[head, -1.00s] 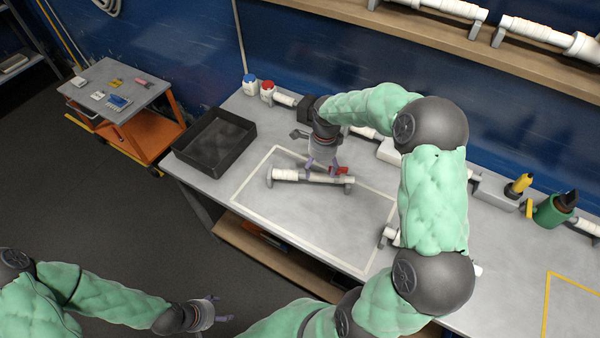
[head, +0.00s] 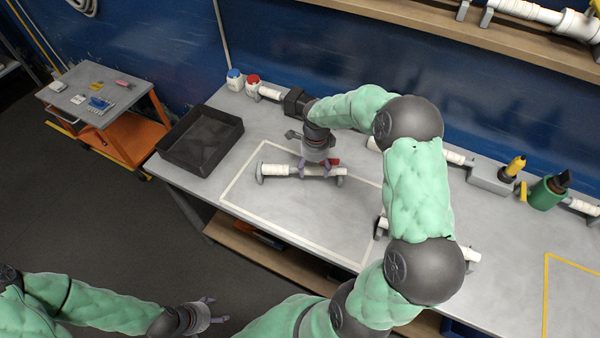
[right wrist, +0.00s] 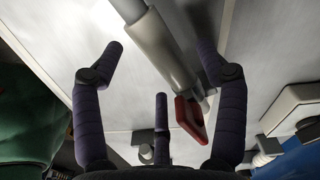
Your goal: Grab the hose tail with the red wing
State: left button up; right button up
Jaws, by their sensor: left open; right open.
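The hose tail (head: 279,170) is a white tube resting on grey supports inside the white-taped rectangle. Its red wing (head: 334,162) is near its right end. My right gripper (head: 314,168) is open, pointing down over the hose tail close to the wing. In the right wrist view, the white tube (right wrist: 160,45) runs between the spread fingers (right wrist: 160,58), nearer the right finger. The red wing (right wrist: 190,118) is beside that right finger; I cannot tell whether they touch. My left gripper (head: 213,310) is open and empty, off the table at the lower left.
A black tray (head: 202,140) stands left of the taped rectangle. Blue-capped (head: 235,79) and red-capped (head: 253,85) bottles stand behind it. Other white pipe parts line the back of the table, with a green container (head: 548,192) at right. The front of the taped area is clear.

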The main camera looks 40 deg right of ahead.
notch_tip(320, 180, down, 3)
jog(key=shift+r, duration=0.1)
jog(key=c, duration=1.4)
jog(key=shift+r, duration=0.1)
